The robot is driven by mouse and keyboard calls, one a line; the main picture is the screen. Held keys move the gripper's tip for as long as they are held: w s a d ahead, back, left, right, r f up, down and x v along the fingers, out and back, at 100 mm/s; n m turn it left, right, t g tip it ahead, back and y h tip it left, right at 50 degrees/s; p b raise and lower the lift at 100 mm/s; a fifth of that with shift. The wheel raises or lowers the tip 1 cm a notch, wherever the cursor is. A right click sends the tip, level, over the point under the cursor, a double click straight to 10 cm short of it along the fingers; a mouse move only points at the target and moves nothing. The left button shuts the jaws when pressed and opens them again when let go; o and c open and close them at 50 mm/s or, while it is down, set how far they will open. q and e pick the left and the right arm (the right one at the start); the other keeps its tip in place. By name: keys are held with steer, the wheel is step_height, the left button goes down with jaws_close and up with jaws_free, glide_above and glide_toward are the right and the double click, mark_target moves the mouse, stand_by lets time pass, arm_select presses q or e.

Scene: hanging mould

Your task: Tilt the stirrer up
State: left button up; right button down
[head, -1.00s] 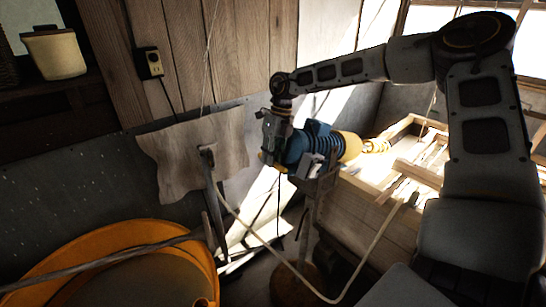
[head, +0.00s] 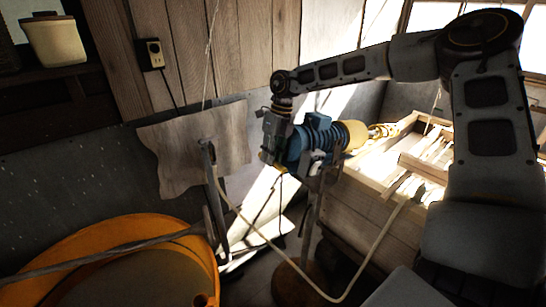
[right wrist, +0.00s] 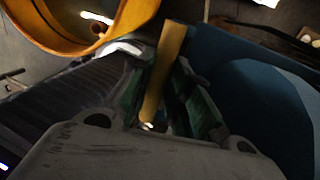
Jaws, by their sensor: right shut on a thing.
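The stirrer has a blue finned motor (head: 318,136) with a pale yellow end (head: 354,136). It lies roughly level on top of a thin stand in the head view. My right gripper (head: 271,152) is at the motor's left end, and its fingers are small and dark there. In the right wrist view my right gripper (right wrist: 160,95) has its green-padded fingers shut on a yellow handle bar (right wrist: 168,62). A blue body (right wrist: 260,95), likely the motor, fills the right of that view. My left gripper is not in view.
A large orange tub (head: 75,240) stands at the lower left with a grey bar across it. A wooden crate (head: 375,205) stands at the right.

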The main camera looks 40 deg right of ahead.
steer(key=shift+s+a+f, duration=0.2)
steer(key=shift+s+f, duration=0.05)
steer(key=shift+f, duration=0.1)
steer(key=c, duration=1.7)
jaws_free()
steer(key=o, duration=0.4)
steer(key=shift+a, duration=0.3)
steer(key=shift+d+f, duration=0.1)
steer(key=shift+d, duration=0.1)
